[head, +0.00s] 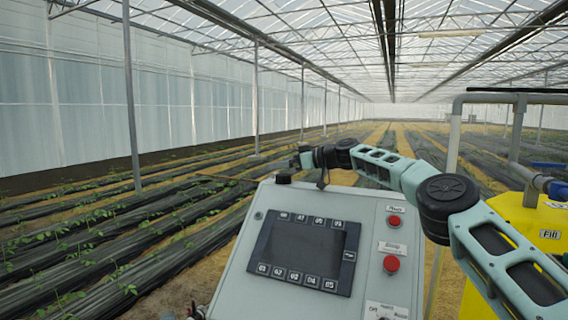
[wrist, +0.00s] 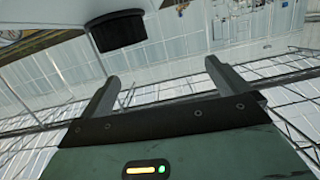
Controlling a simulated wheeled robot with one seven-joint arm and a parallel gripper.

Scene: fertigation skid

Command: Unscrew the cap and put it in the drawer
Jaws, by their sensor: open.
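A short black round cap (wrist: 118,31) with a ribbed side shows at the top of the wrist view, against a pale surface. A small black cap-like piece (head: 283,179) sits on the top left edge of the control box in the head view; it looks like the same thing. My gripper (wrist: 162,72) is open, with its two grey fingers wide apart and nothing between them. The cap is beyond the fingertips, nearer the left finger, and apart from them. In the head view my gripper end is small and dark above the box, partly hidden by my arm. I see no drawer.
The grey control box (head: 232,270) carries a dark screen panel (head: 303,253), a red upper button (head: 394,221) and a red lower button (head: 391,264). A yellow tank (head: 540,225) and grey pipes (head: 515,130) stand at right. Crop rows lie beyond at left.

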